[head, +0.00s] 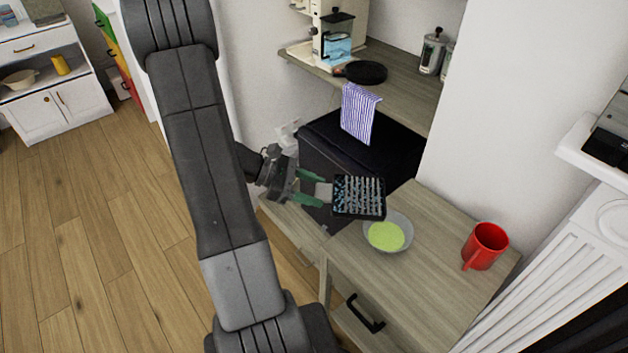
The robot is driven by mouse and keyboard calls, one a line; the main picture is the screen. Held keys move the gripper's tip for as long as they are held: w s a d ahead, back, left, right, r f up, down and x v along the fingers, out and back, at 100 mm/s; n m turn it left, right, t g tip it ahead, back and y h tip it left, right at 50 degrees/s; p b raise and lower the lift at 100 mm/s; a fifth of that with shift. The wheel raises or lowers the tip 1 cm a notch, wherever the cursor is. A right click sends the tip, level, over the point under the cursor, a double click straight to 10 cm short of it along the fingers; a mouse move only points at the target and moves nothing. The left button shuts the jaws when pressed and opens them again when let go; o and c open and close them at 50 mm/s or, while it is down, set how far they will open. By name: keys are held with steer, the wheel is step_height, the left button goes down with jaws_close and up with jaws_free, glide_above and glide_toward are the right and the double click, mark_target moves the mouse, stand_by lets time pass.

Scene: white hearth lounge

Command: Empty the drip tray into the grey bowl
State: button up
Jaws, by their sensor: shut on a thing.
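The drip tray (359,196) is a small black tray with a ribbed grey grid and a pale tab at its left. My gripper (312,189), with green fingers, is shut on that tab. The tray is held by the back left edge of the grey bowl (405,238) and overlaps its rim in the picture. I cannot tell whether they touch. The bowl stands on the low wooden cabinet and has yellow-green liquid (385,236) in it. Whether any liquid is in the tray cannot be made out.
A red mug (484,246) stands on the cabinet top (440,270) to the right of the bowl. Behind, a shelf (400,92) bears a coffee machine (335,38), a black round pan or plate (366,72) and glass jars. A striped towel (359,112) hangs from its edge. A white mantel is at right.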

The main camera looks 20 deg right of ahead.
steer(key=shift+w+f+n+g, duration=0.15)
steer(key=shift+f+n+g, duration=0.2)
steer(key=shift+f, duration=0.25)
steer(key=shift+r, duration=0.1)
step_height(320, 180, up, 4)
steer(key=p, duration=0.3)
